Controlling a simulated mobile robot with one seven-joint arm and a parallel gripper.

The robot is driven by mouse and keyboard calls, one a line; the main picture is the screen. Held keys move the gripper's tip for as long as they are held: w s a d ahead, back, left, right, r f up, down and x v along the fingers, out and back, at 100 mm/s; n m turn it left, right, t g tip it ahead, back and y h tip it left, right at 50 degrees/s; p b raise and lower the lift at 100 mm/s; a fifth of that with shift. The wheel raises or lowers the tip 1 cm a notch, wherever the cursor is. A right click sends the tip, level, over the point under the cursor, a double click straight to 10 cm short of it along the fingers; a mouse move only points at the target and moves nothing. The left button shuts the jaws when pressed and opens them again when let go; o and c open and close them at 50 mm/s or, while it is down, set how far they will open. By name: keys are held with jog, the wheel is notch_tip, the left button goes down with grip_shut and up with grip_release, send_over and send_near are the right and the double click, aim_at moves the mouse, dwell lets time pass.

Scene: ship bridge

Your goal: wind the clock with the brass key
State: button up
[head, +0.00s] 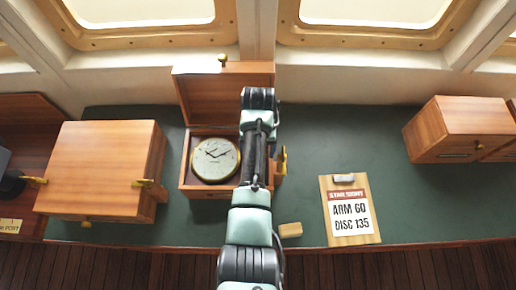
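The clock (215,159) has a pale round face with dark hands and a brass rim. It sits in an open wooden box (187,174) whose lid (225,92) stands raised at the back. My arm reaches from the bottom edge up across the right part of the box and covers part of it. My gripper is not visible; the arm's far end hides it or it lies out of sight. A brass piece (282,162) shows at the box's right side; I cannot tell if it is the key or a fitting. No other key can be made out.
A closed wooden case (100,165) stands left on the green worktop (330,135), another wooden case (460,128) at the right. A clipboard (348,210) reads "STAR SIGHT, ARM 60, DISC 135". A small tan block (290,230) lies beside my arm. The worktop right of the box is mostly clear.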

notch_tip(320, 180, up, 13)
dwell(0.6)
jog(key=shift+b, duration=0.3)
dwell(0.4)
